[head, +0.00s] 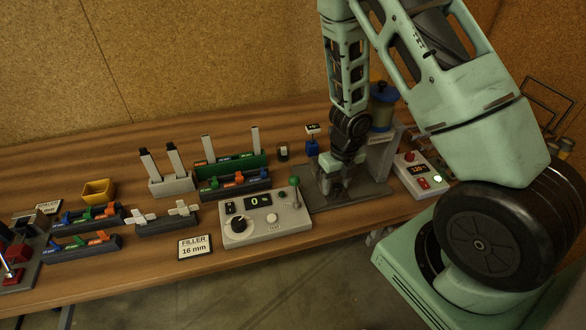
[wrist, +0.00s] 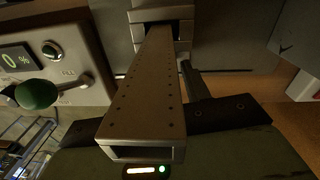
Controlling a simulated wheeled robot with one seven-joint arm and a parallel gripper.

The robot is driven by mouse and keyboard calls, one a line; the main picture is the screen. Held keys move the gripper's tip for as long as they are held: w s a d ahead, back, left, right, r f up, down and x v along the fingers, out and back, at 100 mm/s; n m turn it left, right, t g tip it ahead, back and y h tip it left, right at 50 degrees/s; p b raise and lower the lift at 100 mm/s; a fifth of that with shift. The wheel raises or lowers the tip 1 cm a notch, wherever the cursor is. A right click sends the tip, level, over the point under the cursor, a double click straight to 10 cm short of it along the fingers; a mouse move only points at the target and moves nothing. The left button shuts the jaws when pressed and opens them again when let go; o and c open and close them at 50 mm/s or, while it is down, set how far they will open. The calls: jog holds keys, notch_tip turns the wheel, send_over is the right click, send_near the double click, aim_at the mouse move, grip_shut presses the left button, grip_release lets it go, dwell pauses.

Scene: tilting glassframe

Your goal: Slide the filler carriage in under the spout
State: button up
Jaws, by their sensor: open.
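The filler has a dark grey base plate (head: 375,192), an upright grey body (head: 382,155) and a blue reservoir (head: 383,95) on top. My gripper (head: 337,184) is open, pointing down low over the base plate, left of the upright body. My arm hides the spout, and I cannot clearly pick out the carriage in the head view. In the wrist view a long dotted metal bar (wrist: 150,90) runs up to a slotted metal block (wrist: 160,22). I cannot tell whether the bar is part of the carriage. No contact with the gripper can be made out.
A control box (head: 266,218) with a dial, a "0" display and a green-knobbed lever (head: 295,182) stands just left of the base plate. Racks of coloured gauges (head: 235,183) and a "FILLER 16 mm" card (head: 195,247) lie left.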

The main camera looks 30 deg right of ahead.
jog(key=a, duration=0.2)
jog(key=w+a+p, duration=0.1)
jog(key=a, duration=0.1)
jog(key=shift+a+r, duration=0.1)
notch_tip(320, 180, up, 18)
jog(key=d+p, duration=0.1)
jog(key=p, duration=0.5)
jog(key=w+a+r+m+t+b, duration=0.1)
jog(key=w+a+m+t+b, duration=0.35)
jog(key=a+m, duration=0.55)
jog(key=s+a+r+m+g+b, duration=0.1)
jog(key=s+a+m+b, duration=0.3)
jog(key=s+a+m, duration=0.4)
jog(key=shift+s+a+r+m+h, duration=0.35)
jog(key=shift+s+r+m, duration=0.2)
jog(key=shift+s+m, duration=1)
jog(key=shift+w+g, duration=0.2)
jog(key=shift+g, duration=0.05)
